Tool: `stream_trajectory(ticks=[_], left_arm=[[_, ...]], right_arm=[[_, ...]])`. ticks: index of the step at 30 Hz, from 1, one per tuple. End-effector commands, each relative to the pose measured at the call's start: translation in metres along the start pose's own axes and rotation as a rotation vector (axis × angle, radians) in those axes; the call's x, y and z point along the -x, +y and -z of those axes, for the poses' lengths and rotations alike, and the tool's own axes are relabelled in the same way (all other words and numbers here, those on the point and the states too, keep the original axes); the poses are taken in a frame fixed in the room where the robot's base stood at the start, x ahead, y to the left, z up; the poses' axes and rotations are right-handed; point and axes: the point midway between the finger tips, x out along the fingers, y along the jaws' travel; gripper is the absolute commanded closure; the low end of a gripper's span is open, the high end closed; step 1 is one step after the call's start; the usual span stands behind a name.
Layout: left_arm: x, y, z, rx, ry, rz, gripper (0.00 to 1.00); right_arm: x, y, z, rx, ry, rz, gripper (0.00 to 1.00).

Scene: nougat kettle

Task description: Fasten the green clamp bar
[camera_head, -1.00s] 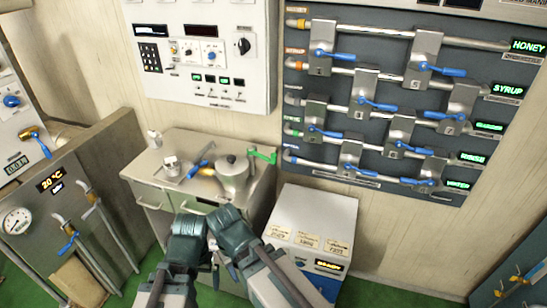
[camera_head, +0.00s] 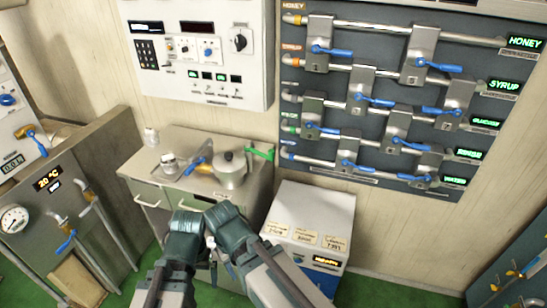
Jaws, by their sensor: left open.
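The green clamp bar (camera_head: 262,153) sticks out to the right at the upper rim of a silver kettle (camera_head: 230,173) with a dark knob on top. The kettle stands on the right part of a metal cabinet top. Whether the bar is latched is too small to tell. My two arms reach in from the bottom, their dark green wrists side by side in front of the cabinet. My left gripper (camera_head: 213,266) is open, low between the arms, apart from the kettle and bar. It is partly hidden. My right gripper's fingers are not clearly visible.
A small metal vessel (camera_head: 170,164) and a blue-handled tap (camera_head: 197,166) are left of the kettle. A white box (camera_head: 310,215) with labels stands right of the cabinet. A valve panel (camera_head: 385,110) and a control panel (camera_head: 198,60) are on the wall behind.

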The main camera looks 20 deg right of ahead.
Motion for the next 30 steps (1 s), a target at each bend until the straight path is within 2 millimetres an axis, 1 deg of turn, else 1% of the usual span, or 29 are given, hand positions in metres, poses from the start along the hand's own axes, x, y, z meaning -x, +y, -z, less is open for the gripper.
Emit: stream_trajectory(ticks=[2, 5, 8, 9, 11, 12, 14, 15, 17, 18, 19, 20, 21, 23, 24, 27, 30], left_arm=[[-0.003, 0.0, 0.0, 0.0, 0.0, 0.0, 0.0], [-0.011, 0.001, 0.001, 0.0, 0.0, 0.0, 0.0], [-0.024, 0.002, 0.001, 0.0, 0.0, 0.0, 0.0], [-0.03, 0.003, 0.002, 0.0, 0.0, 0.0, 0.0], [-0.037, 0.004, 0.002, 0.0, 0.0, 0.0, 0.0], [-0.042, 0.004, 0.003, 0.0, 0.0, 0.0, 0.0], [-0.05, 0.005, 0.003, 0.0, 0.0, 0.0, 0.0], [-0.055, 0.005, 0.003, 0.0, 0.0, 0.0, 0.0], [-0.062, 0.006, 0.004, 0.0, 0.0, 0.0, 0.0], [-0.066, 0.006, 0.004, 0.0, 0.0, 0.0, 0.0], [-0.069, 0.007, 0.004, 0.0, 0.0, 0.0, 0.0], [-0.072, 0.007, 0.004, 0.0, 0.0, 0.0, 0.0], [-0.076, 0.007, 0.004, 0.0, 0.0, 0.0, 0.0], [-0.081, 0.008, 0.005, 0.0, 0.0, 0.0, 0.0], [-0.083, 0.008, 0.005, 0.0, 0.0, 0.0, 0.0], [-0.087, 0.008, 0.005, -0.001, 0.0, 0.0, 0.0], [-0.089, 0.009, 0.005, -0.001, 0.0, 0.0, 0.0]], right_arm=[[-0.003, 0.0, 0.003, -0.034, 0.009, 0.025, 0.43], [-0.012, 0.0, 0.016, -0.185, 0.043, 0.133, 0.43], [-0.018, 0.004, 0.042, -0.467, 0.093, 0.336, 0.43], [-0.017, 0.009, 0.055, -0.605, 0.112, 0.436, 0.43], [-0.011, 0.019, 0.075, -0.815, 0.133, 0.594, 0.43], [-0.006, 0.03, 0.088, -0.955, 0.141, 0.703, 0.43], [0.005, 0.05, 0.106, -1.161, 0.144, 0.874, 0.43], [0.014, 0.067, 0.117, -1.295, 0.14, 0.992, 0.43], [0.029, 0.097, 0.13, -1.488, 0.123, 1.178, 0.43], [0.039, 0.119, 0.137, -1.606, 0.105, 1.304, 0.43], [0.047, 0.137, 0.14, -1.687, 0.088, 1.398, 0.43], [0.054, 0.155, 0.142, -1.762, 0.068, 1.491, 0.43], [0.063, 0.178, 0.143, -1.849, 0.039, 1.611, 0.43], [0.076, 0.212, 0.141, -1.954, -0.011, 1.783, 0.43], [0.083, 0.232, 0.139, -2.007, -0.045, 1.886, 0.43], [0.096, 0.271, 0.13, -2.091, -0.126, 2.094, 0.43], [0.104, 0.294, 0.123, -2.126, -0.184, 2.221, 0.43]])
